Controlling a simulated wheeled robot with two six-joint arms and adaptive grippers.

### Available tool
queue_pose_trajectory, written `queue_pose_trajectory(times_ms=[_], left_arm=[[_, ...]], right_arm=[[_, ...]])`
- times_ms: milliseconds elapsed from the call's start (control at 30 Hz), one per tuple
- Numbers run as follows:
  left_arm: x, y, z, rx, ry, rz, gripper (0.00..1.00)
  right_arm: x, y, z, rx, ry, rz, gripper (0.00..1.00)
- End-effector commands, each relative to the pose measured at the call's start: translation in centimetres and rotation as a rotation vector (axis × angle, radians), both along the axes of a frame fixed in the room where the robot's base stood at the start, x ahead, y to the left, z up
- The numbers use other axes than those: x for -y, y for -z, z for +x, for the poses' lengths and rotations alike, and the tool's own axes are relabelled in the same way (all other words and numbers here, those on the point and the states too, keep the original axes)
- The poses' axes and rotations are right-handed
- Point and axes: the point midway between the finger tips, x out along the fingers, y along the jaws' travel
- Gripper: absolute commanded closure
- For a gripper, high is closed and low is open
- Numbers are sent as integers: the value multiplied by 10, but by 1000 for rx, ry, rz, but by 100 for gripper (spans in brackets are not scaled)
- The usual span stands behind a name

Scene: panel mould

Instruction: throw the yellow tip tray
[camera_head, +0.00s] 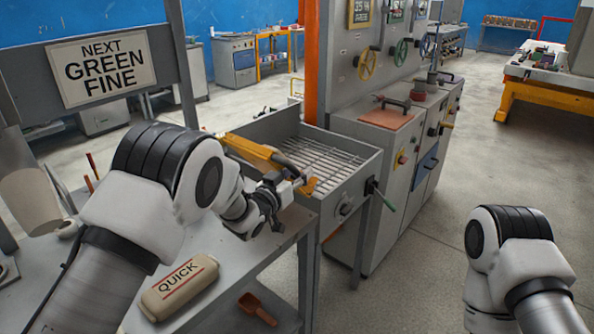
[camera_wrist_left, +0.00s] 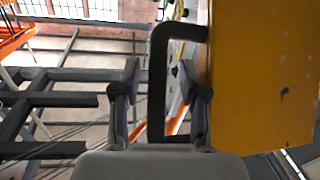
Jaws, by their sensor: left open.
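The yellow tip tray (camera_head: 248,150) lies at the left end of the grey slatted bin, tilted down toward the slats. In the left wrist view its yellow side (camera_wrist_left: 260,80) fills the right part. Its dark bar handle (camera_wrist_left: 158,85) stands between the two fingers of my left gripper (camera_wrist_left: 160,98). The fingers are apart, with a gap on the handle's left side; the right finger is close to the yellow side. In the head view my left gripper (camera_head: 290,182) is at the tray's near side. My right arm shows at the right edge, but its gripper is out of view.
The grey slatted bin (camera_head: 361,174) has a green-handled lever (camera_head: 383,196) at its front. A sign reading NEXT GREEN FINE (camera_head: 103,69) stands at the left. The floor at right is clear.

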Motion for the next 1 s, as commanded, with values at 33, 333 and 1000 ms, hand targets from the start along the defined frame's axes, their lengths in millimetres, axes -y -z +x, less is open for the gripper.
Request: queue_pose_trajectory(times_ms=[33, 333, 1000], left_arm=[[0, 0, 1, 0, 0, 0, 57], [0, 0, 1, 0, -1, 0, 100], [-22, 63, -31, 211, 0, -157, 100]], right_arm=[[0, 0, 0, -1, -1, 0, 60], [0, 0, -1, -2, -1, 0, 60], [0, 101, -2, -2, -1, 0, 60]])
